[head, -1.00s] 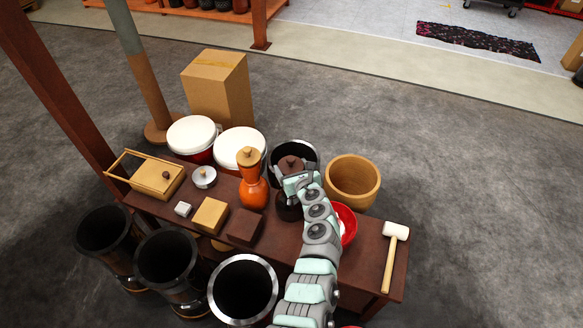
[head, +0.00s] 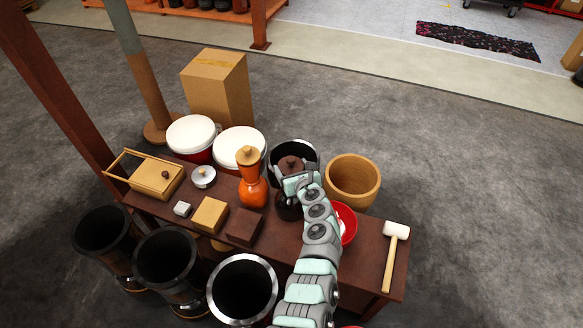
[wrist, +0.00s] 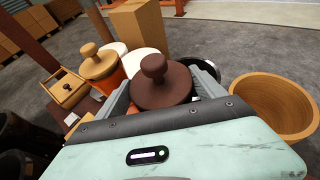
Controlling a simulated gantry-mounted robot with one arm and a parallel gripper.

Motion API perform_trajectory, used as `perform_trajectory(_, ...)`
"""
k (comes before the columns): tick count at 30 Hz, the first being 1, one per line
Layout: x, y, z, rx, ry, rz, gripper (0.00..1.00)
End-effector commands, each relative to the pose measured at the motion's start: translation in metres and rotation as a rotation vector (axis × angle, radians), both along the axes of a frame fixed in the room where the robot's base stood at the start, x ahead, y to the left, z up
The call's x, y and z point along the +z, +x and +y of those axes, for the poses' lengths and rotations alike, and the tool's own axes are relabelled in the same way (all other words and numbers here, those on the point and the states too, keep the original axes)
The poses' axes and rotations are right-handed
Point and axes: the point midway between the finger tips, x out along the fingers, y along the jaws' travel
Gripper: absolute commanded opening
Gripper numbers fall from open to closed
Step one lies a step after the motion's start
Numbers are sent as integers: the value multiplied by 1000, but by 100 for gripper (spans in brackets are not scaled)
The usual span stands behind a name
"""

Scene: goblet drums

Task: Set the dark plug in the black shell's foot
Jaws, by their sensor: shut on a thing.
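The dark plug (head: 290,162) is a brown disc with a round knob. It also shows large in the wrist view (wrist: 161,88), upright between my two fingers. My gripper (head: 294,178) is shut on it. The black shell (head: 287,209) stands on the bench directly under my gripper, mostly hidden by it. The plug is over the shell's top end; whether it touches or sits in the foot is hidden.
An orange shell (head: 252,189) with a light wooden plug (head: 248,156) stands close left. A red bowl (head: 347,224) is close right, with a mallet (head: 392,255) farther right. A wooden tub (head: 353,182) and a dark open drum (head: 305,150) stand behind.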

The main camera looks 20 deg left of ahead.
Motion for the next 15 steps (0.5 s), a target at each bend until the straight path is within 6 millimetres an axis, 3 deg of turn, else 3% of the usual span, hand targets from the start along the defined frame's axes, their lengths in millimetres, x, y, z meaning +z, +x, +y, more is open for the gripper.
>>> perform_trajectory(5, -4, 0, 0, 0, 0, 0, 37)
perform_trajectory(6, -4, 0, 0, 0, 1, -1, 81)
perform_trajectory(9, -3, 0, 0, 0, 0, 0, 88)
perform_trajectory(15, -3, 0, 0, 0, 0, 0, 88)
